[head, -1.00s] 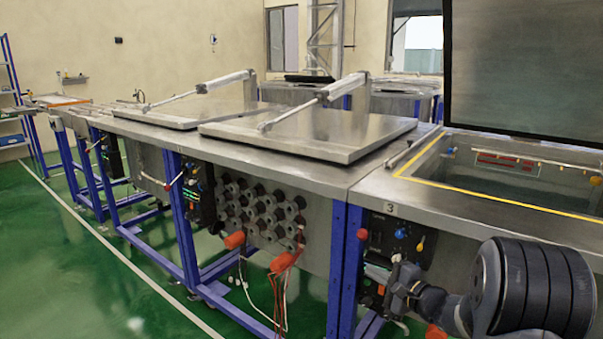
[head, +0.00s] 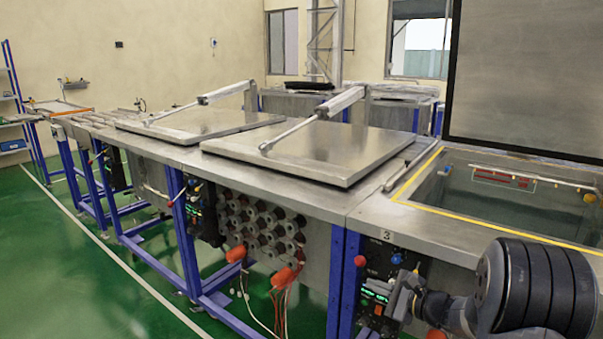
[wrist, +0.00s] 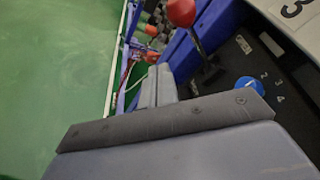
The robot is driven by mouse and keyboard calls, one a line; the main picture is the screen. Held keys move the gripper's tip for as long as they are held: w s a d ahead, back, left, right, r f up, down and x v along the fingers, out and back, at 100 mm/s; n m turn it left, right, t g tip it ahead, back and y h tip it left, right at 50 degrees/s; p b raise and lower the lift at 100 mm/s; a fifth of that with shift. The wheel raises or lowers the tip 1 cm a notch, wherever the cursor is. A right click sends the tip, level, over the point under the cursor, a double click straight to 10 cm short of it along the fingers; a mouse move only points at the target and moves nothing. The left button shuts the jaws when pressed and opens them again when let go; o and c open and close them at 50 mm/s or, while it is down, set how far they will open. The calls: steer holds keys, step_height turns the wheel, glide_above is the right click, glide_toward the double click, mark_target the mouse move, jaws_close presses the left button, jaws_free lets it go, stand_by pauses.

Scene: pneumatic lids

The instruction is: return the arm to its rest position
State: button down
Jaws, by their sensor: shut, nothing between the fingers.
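My gripper (head: 398,300) is in the lower right of the head view, close in front of the dark control panel (head: 372,262) under the number 3 label. In the wrist view its two grey fingers (wrist: 158,86) lie together, shut, with nothing seen between them. The panel is to their right there, with a blue knob (wrist: 250,86) and a red-balled lever (wrist: 182,12). I see a visible gap of floor and frame beyond the fingertips. Whether the gripper touches the panel cannot be told.
The tank with the yellow-edged opening (head: 430,160) has its dark lid (head: 550,75) raised. Two steel lids (head: 320,150) to the left lie shut, with cylinders above. Blue frame legs (head: 336,285) stand beside the panel. Green floor (head: 90,290) is clear at left.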

steer(key=s+d+r+m+g+p, duration=0.1)
steer(key=s+d+r+m+p, duration=0.2)
steer(key=s+d+r+p, duration=0.3)
steer(key=f+b+x, duration=0.1)
steer(key=b+x, duration=0.1)
steer(key=x, duration=0.6)
steer(key=w+d+f+n+t+b, duration=0.2)
steer(key=f+n+b, duration=0.6)
steer(key=b, duration=0.5)
steer(key=shift+w+d+f+t+b, duration=0.2)
steer(key=shift+w+f+t+b, duration=0.2)
steer(key=shift+w+t, duration=0.4)
steer(key=shift+f, duration=0.1)
